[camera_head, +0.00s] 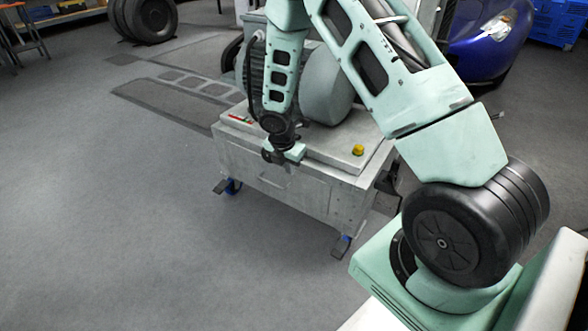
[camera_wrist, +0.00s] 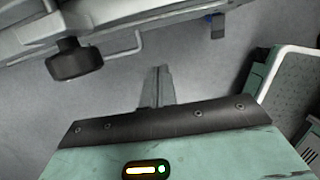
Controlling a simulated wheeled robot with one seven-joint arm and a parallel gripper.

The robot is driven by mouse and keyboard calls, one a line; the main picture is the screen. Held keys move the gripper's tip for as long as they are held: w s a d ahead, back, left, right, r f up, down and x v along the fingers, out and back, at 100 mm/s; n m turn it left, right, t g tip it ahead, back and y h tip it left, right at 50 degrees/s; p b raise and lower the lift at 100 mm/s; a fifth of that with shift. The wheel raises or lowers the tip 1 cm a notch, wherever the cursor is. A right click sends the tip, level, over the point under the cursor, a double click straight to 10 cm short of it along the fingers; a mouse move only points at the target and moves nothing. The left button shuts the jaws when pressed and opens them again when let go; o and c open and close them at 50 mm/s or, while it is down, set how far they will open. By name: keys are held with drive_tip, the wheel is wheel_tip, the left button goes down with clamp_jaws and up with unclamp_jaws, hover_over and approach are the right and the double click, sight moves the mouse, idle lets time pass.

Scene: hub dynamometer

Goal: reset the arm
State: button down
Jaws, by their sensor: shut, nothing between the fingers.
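My mint-green arm reaches from the lower right of the head view up and over to the hub dynamometer (camera_head: 290,180), a pale grey cart-like unit. My gripper (camera_head: 281,157) points down at the front edge of its top, close to the left part; I cannot tell whether it touches the edge. In the wrist view my gripper (camera_wrist: 158,85) shows its narrow fingers together with nothing between them, over grey floor.
A yellow knob (camera_head: 358,150) sits on the unit's top right. Blue-marked feet (camera_head: 341,245) stick out below. Tyres (camera_head: 143,18) stand at the back left, a blue car (camera_head: 487,40) at the back right. The grey floor (camera_head: 110,220) at left is clear.

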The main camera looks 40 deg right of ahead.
drive_tip(key=s+a+r+m+y+p, duration=0.1)
drive_tip(key=s+a+r+m, duration=0.35)
drive_tip(key=a+r, duration=0.5)
drive_tip(key=s+a+r+m+y, duration=0.1)
drive_tip(key=s+a+r+m, duration=0.3)
drive_tip(key=a+r, duration=0.5)
drive_tip(key=s+a+r+m, duration=0.2)
drive_tip(key=s+a, duration=0.1)
drive_tip(key=s, duration=0.4)
drive_tip(key=s+a+r+m+y, duration=0.1)
drive_tip(key=s+a+r, duration=0.15)
drive_tip(key=s, duration=0.35)
drive_tip(key=s+a+r+m, duration=0.2)
drive_tip(key=s+a, duration=0.2)
drive_tip(key=s, duration=0.3)
wheel_tip(320, 180, up, 35)
drive_tip(key=p, duration=3.5)
drive_tip(key=shift+s+a+f+g, duration=0.15)
drive_tip(key=shift+s+g, duration=0.15)
drive_tip(key=shift+g, duration=0.1)
drive_tip(key=shift+m, duration=0.25)
